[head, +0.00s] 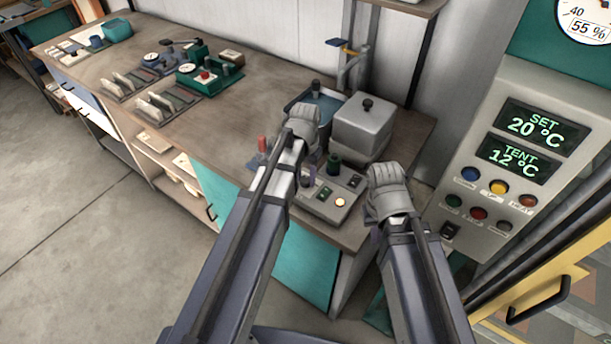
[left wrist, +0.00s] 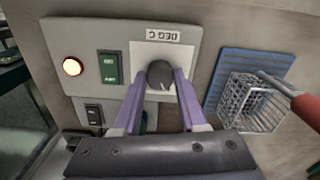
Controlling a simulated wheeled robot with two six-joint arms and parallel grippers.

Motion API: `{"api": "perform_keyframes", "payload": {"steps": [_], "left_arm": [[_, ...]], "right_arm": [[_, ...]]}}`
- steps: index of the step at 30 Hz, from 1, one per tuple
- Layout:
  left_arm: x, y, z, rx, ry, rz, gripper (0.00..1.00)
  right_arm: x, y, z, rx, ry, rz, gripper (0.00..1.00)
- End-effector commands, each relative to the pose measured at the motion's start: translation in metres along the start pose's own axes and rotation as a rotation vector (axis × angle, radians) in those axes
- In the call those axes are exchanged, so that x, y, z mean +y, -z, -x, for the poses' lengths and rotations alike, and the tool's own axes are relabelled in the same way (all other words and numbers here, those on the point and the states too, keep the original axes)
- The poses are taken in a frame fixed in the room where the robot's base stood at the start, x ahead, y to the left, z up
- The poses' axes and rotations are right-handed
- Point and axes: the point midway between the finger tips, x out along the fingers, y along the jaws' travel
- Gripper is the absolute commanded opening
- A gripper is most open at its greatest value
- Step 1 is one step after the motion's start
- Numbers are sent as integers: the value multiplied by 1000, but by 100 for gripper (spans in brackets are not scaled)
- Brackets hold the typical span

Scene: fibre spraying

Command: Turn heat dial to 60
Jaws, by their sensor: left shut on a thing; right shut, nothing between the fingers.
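The heat dial (left wrist: 160,75) is a dark grey round knob on a white plate (left wrist: 146,56) marked DEG C, in the left wrist view. The purple fingers of my left gripper (left wrist: 165,84) are shut on it from both sides. I cannot read its scale or setting. In the head view my left gripper (head: 308,178) is over the grey control box (head: 318,206), and the arm hides the dial. My right gripper (head: 375,236) is low at the bench's right front, mostly hidden behind its own wrist, shut and empty.
A lidded metal box (head: 362,127) is behind. A wall panel (head: 525,150) reads SET 20 °C, TENT 12 °C.

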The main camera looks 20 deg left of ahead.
Motion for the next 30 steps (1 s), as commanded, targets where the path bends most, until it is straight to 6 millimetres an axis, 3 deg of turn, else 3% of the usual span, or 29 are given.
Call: {"api": "perform_keyframes", "payload": {"steps": [18, 19, 27, 30], "left_arm": [[0, 0, 0, 0, 0, -44, 0], [0, 0, 0, 0, 0, -44, 42], [0, 0, 0, 0, 0, -44, 72], [0, 0, 0, 0, 0, -44, 72]], "right_arm": [[0, 0, 0, 0, 0, 0, 0], [0, 0, 0, 0, 0, 0, 0], [0, 0, 0, 0, 0, 0, 0], [0, 0, 0, 0, 0, 0, 0]]}}
